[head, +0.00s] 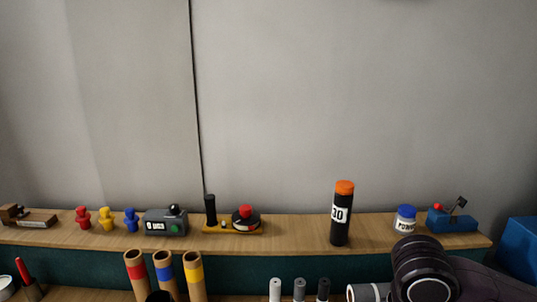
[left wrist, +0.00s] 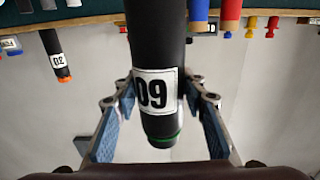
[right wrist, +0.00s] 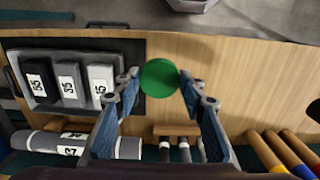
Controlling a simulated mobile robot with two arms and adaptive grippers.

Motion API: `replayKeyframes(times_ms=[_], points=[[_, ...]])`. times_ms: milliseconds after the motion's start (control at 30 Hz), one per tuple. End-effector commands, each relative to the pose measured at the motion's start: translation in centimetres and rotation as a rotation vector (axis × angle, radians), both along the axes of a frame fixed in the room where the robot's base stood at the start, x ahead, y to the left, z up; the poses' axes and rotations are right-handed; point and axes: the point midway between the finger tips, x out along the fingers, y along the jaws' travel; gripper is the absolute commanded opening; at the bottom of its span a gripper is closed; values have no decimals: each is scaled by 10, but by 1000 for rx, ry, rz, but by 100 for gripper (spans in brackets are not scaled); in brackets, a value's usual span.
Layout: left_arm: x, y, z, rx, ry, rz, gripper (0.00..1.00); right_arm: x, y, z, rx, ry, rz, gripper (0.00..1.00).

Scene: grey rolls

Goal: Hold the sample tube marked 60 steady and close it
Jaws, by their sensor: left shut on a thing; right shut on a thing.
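The black sample tube marked 60 (left wrist: 158,40) shows in the left wrist view, which is upside down. My left gripper (left wrist: 160,100) is shut on it, a finger on each side near the white label. A thin green ring circles the tube near its upper end. My right gripper (right wrist: 158,78) is shut on a round green cap (right wrist: 160,79), seen over the wooden surface in the right wrist view. How far the cap is from the tube cannot be told. Neither gripper nor this tube shows in the head view.
Another black tube, marked 30 and orange-capped (head: 340,215), stands on the back shelf (head: 290,237), beside a blue-lidded jar (head: 405,219). A dark tray (right wrist: 80,60) holds labelled blocks. A grey tube (right wrist: 90,146) lies near it. Cardboard tubes with coloured bands (head: 165,275) stand at lower left.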

Motion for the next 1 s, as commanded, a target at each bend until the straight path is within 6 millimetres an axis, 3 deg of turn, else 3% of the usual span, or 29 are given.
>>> replayKeyframes(times_ms=[533, 1000], points=[[0, -6, 0, 2, -2, -30, 0, 0, 0, 0, 0, 0, 3, 28], [-9, -65, -8, 7, -4, -324, 0, 0, 0, 0, 0, 0, 3, 28]])
